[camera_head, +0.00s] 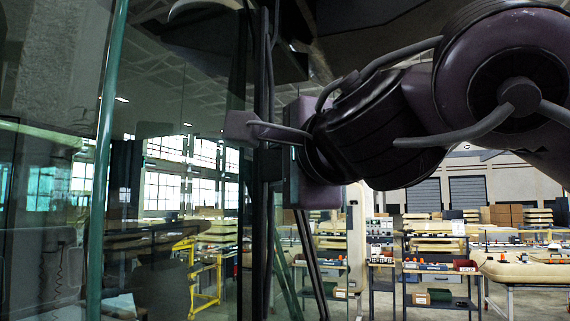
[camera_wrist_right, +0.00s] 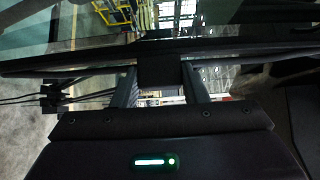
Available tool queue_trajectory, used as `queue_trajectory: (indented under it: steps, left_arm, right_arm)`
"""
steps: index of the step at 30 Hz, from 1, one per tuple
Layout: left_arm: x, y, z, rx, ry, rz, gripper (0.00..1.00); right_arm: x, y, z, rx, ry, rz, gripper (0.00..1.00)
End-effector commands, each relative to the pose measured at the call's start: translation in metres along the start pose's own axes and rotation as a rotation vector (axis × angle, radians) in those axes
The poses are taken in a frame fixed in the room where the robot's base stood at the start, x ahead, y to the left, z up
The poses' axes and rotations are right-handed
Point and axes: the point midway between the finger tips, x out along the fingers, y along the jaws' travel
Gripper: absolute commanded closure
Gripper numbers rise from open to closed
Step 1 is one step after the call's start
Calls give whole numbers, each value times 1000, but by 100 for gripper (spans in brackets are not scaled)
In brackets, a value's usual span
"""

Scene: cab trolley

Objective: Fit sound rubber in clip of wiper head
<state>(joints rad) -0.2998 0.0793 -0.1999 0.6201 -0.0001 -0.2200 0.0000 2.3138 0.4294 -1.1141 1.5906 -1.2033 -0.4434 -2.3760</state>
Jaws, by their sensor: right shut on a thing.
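My right gripper (camera_head: 243,127) reaches in from the right at the glass; its fingers point left. In the right wrist view its two fingers (camera_wrist_right: 163,78) stand either side of a dark block, and the gripper is shut on this dark wiper part (camera_wrist_right: 165,72). A long dark wiper bar (camera_wrist_right: 230,48) runs across that view just beyond the fingertips, along the glass. In the head view dark upright strips (camera_head: 266,75) pass by the gripper. I cannot tell rubber from wiper head or see the clip clearly. My left gripper is not in view.
A large glass pane (camera_head: 170,200) fills the left, with a greenish edge (camera_head: 103,160). Thin dark rods or cables (camera_wrist_right: 25,98) lie left of the fingers in the wrist view. Shelved carts (camera_head: 437,285) and a workbench (camera_head: 530,272) stand far behind. A yellow frame (camera_head: 192,280) shows through the glass.

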Motion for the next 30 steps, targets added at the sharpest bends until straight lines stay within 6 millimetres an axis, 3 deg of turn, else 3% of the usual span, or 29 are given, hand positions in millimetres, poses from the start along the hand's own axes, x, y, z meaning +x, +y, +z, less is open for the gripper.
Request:
queue_trajectory:
  steps: [4, 5, 10, 20, 30]
  left_arm:
    - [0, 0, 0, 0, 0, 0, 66]
    - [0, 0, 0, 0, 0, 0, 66]
    - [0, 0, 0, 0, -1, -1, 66]
    - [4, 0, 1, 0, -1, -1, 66]
    - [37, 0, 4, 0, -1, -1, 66]
  right_arm:
    - [0, -2, 1, 2, -3, -4, 91]
    - [0, -2, 1, 2, -3, -4, 58]
    - [0, -1, 1, 2, -2, -3, 35]
    - [-4, 2, 1, 0, -2, -1, 35]
    - [-59, 3, 1, 1, -3, -7, 35]
